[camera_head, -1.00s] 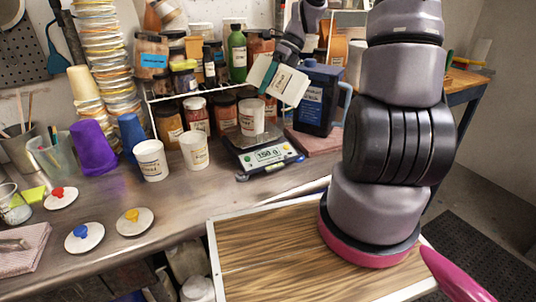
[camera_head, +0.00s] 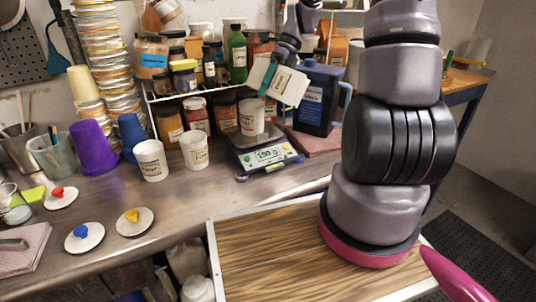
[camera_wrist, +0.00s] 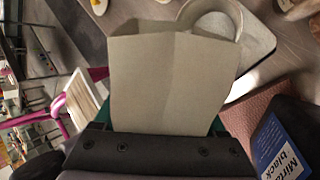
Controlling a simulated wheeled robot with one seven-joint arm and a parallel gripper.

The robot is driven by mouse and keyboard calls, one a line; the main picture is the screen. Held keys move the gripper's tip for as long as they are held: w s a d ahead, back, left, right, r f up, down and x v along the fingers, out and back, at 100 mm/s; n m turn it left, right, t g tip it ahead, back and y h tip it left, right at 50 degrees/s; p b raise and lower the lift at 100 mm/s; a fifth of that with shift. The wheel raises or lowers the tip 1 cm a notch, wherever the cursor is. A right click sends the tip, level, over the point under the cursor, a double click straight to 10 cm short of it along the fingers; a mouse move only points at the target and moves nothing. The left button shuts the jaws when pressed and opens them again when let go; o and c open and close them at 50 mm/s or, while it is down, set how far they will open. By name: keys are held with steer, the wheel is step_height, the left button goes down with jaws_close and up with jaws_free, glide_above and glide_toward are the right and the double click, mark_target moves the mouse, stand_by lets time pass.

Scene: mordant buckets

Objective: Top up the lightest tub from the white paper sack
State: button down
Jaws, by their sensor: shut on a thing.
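My gripper (camera_head: 268,72) is shut on the white paper sack (camera_head: 289,86), holding it tilted above the scale. The sack (camera_wrist: 168,80) fills the middle of the wrist view, its mouth edge near a white tub. That tub (camera_head: 251,117) stands on the pan of the digital scale (camera_head: 266,156); its rim and pale inside show in the wrist view (camera_wrist: 212,22). The scale display is lit, but its digits are hard to read. Two more open white tubs, one in the middle (camera_head: 194,151) and one at left (camera_head: 151,161), stand on the bench. No falling powder is visible.
A dark blue jug (camera_head: 318,100) stands close right of the sack. A rack of jars (camera_head: 197,115) stands behind the scale.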

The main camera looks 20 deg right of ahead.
steer(key=shift+f, duration=0.1)
stand_by(0.3)
steer(key=shift+f+g, duration=0.25)
steer(key=shift+g, duration=0.05)
steer(key=shift+h, duration=0.3)
stand_by(0.6)
steer(key=shift+f, duration=0.3)
steer(key=shift+a+f+g, duration=0.1)
steer(key=shift+g, duration=0.2)
stand_by(0.5)
steer(key=shift+w+f+m+h, duration=0.1)
steer(key=shift+f+m+h, duration=0.05)
steer(key=shift+m+h, duration=0.15)
steer(key=shift+g, duration=0.3)
stand_by(0.6)
stand_by(0.9)
